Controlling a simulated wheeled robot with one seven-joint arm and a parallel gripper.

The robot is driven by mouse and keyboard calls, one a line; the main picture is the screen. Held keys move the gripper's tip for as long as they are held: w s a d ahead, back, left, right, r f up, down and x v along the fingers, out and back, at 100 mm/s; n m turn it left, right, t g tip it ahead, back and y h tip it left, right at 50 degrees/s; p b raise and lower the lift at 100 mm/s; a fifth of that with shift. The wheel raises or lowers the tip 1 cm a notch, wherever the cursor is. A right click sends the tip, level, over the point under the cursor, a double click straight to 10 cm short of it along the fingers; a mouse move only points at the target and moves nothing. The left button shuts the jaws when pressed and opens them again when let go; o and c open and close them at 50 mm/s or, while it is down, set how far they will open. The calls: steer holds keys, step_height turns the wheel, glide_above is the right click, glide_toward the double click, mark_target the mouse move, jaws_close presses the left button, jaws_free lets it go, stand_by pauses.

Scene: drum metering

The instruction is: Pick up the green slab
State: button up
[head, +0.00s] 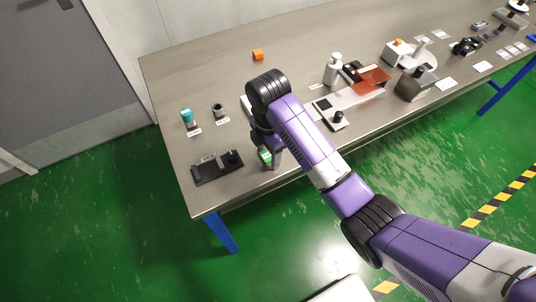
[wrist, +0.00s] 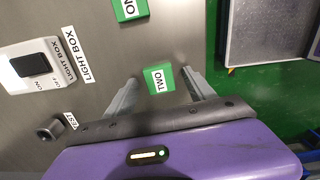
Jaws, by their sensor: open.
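A green slab (wrist: 152,85) with a white label reading "TWO" lies on the metal table between my gripper's fingertips in the wrist view. My gripper (wrist: 160,77) is open, one finger at each side of this slab; I cannot tell whether they touch it. A second green block (wrist: 124,14) with a white label lies farther off, cut by the top edge of the wrist view. In the head view one green piece (head: 265,157) shows beside my gripper (head: 271,165), near the table's front edge. My arm hides part of that area.
A light box switch (wrist: 32,65) and a small round knob (wrist: 48,130) are left of the gripper in the wrist view. A black device (head: 217,170) sits at the table's front left corner. A white bottle (head: 333,69) stands right of my arm. The back left tabletop is mostly clear.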

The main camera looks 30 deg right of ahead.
jaws_close()
